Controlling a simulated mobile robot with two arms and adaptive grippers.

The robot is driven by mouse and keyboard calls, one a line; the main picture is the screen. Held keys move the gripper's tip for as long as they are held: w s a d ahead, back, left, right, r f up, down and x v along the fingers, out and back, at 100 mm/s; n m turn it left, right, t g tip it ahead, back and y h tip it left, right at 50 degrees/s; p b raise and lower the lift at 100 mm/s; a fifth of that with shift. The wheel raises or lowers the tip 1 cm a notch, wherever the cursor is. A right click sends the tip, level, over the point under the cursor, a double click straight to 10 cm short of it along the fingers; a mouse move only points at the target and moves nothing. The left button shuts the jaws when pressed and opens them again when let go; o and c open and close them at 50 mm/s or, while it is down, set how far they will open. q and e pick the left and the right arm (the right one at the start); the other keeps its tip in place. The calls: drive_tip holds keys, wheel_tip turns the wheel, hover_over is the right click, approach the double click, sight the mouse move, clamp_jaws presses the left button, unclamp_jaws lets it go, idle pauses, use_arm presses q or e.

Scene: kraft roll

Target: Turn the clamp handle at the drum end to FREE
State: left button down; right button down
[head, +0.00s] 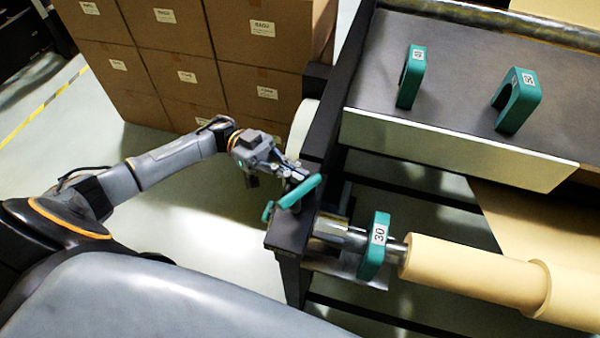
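The clamp handle (301,191) is a teal bar at the end of the dark frame, just left of the metal drum end (335,232). It slants up to the right, and a smaller teal piece (267,212) shows at its lower left. My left gripper (293,174) reaches in from the left, with its fingertips at the upper side of the handle. At this size I cannot tell whether the fingers are closed on it or only beside it. No FREE marking is readable. My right gripper is not in view.
Two more teal collars (411,78) (517,100) stand on the dark shelf (460,75). Stacked cartons (190,75) stand behind my arm. The floor at left is clear.

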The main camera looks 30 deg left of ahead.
sight(313, 179)
use_arm(q)
drive_tip(key=shift+w+d, duration=0.35)
drive_tip(key=shift+d, duration=1.05)
drive_tip(key=shift+s+d+p, duration=0.1)
drive_tip(key=shift+d+p, duration=0.2)
drive_tip(key=shift+d, duration=0.1)
drive_tip(key=v, duration=1.2)
